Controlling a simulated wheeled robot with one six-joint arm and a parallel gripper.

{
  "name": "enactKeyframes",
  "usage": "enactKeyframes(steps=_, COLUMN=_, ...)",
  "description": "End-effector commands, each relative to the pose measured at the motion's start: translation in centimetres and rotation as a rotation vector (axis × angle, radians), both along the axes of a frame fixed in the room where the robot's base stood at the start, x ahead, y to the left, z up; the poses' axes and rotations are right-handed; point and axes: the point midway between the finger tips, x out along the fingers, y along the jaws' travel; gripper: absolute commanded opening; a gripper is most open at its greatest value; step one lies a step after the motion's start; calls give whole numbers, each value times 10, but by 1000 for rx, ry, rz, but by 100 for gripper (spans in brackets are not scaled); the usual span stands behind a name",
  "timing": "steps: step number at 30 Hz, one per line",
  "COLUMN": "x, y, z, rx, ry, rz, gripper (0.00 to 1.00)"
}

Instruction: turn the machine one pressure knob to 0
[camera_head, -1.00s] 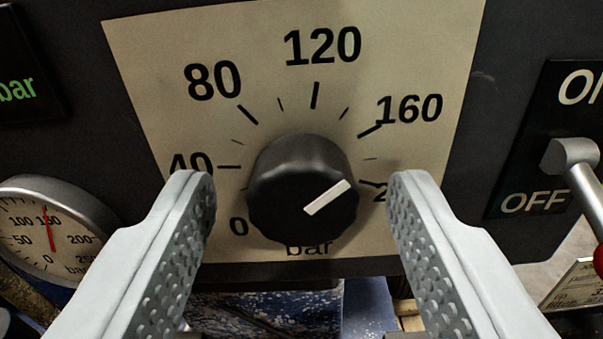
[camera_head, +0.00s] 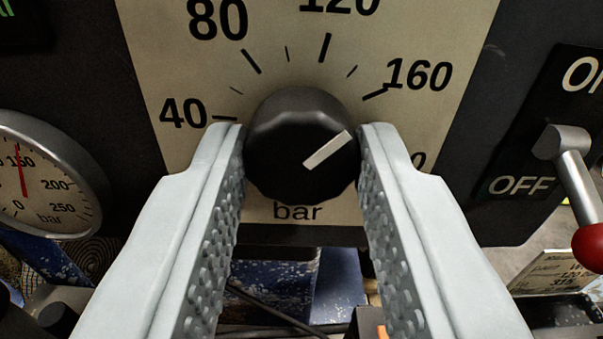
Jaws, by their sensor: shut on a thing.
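The pressure knob (camera_head: 290,115) is round and black, with a white pointer line on its face. The pointer aims up and to the right, roughly in the direction of the 160 mark. Its dial plate (camera_head: 180,60) is beige, with 40, 80, 120 and 160 readable; the 0 is hidden behind my left finger and the 200 mostly behind the right one. My gripper (camera_head: 303,140) is shut on the knob, with one grey finger against each side.
A round gauge (camera_head: 45,185) at the left has its red needle near 150. A toggle lever (camera_head: 570,160) with a red ball end stands at the right beside an ON/OFF plate (camera_head: 515,185). A cable and blue speckled surface (camera_head: 280,280) show below the panel.

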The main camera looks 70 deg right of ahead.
Motion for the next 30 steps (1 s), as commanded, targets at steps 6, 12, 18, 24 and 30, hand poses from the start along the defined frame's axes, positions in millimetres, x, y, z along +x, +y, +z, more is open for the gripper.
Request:
enactKeyframes(steps=6, x=0, y=0, z=0, rx=-58, ry=164, rz=0, gripper=7)
enactKeyframes(steps=12, x=0, y=0, z=0, rx=-121, ry=344, rz=1, gripper=7)
enactKeyframes(steps=18, x=0, y=0, z=0, rx=-184, ry=523, rz=1, gripper=7)
enactKeyframes(steps=24, x=0, y=0, z=0, rx=-247, ry=703, rz=1, gripper=7)
enactKeyframes(steps=30, x=0, y=0, z=0, rx=-311, ry=882, rz=1, gripper=7)
